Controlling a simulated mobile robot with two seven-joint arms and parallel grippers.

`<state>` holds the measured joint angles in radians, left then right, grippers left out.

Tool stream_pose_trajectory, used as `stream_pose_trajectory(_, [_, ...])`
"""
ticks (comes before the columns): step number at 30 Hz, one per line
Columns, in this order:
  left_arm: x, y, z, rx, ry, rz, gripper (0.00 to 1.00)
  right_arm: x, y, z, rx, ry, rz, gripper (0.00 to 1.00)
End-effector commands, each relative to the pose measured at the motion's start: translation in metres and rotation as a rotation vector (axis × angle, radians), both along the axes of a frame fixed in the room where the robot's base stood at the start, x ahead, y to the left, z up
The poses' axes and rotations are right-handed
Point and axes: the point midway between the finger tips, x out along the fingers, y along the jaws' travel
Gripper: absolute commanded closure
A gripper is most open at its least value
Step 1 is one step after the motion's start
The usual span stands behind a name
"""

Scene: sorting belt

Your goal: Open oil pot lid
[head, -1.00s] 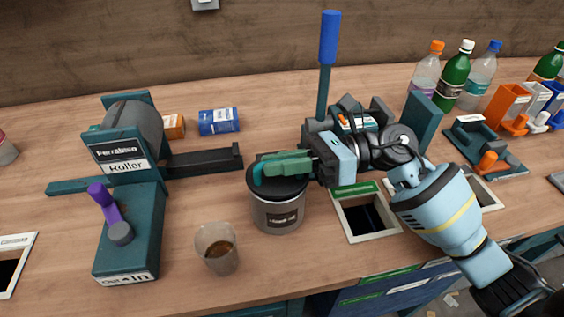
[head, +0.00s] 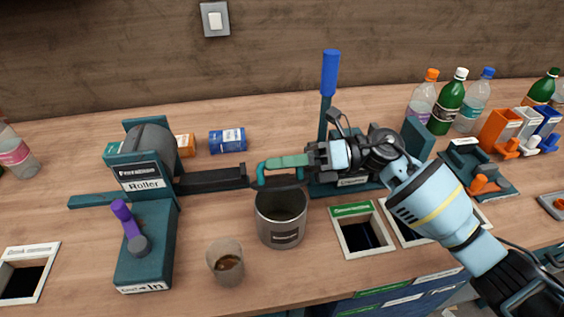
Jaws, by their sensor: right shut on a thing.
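The oil pot (head: 281,232), a grey metal can with a dark label, stands upright on the wooden bench near the middle. Its mouth is uncovered and its inside shows. My right gripper (head: 270,170) reaches in from the right, above and behind the pot's far rim. Its green fingers are shut on the dark lid (head: 284,182), which it holds up, apart from the pot's mouth. The fingers hide part of the lid. My left gripper does not show.
A roller machine (head: 140,180) with a purple handle stands left. A cup (head: 226,262) stands front-left of the pot. A bench opening (head: 362,232) lies right of it. A blue-handled press (head: 330,75) stands behind my right gripper. Several bottles (head: 447,105) stand far right.

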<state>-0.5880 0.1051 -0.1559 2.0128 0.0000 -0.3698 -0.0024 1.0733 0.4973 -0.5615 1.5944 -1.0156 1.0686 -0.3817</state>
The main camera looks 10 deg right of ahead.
Motion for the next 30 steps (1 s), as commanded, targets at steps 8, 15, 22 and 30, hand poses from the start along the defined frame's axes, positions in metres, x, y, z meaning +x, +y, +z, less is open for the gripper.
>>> stream_pose_trajectory(8, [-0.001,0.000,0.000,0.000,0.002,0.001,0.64,-0.001,0.000,0.000,0.000,0.003,0.003,1.00])
stream_pose_trajectory(15, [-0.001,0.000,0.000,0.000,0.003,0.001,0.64,0.000,0.000,0.000,0.000,0.002,0.001,0.66])
stream_pose_trajectory(22, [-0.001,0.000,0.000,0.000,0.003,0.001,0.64,0.000,-0.001,0.000,0.000,0.001,0.000,0.66])
stream_pose_trajectory(30, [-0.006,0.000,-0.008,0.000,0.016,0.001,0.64,0.000,-0.030,-0.003,-0.002,0.003,-0.002,0.66])
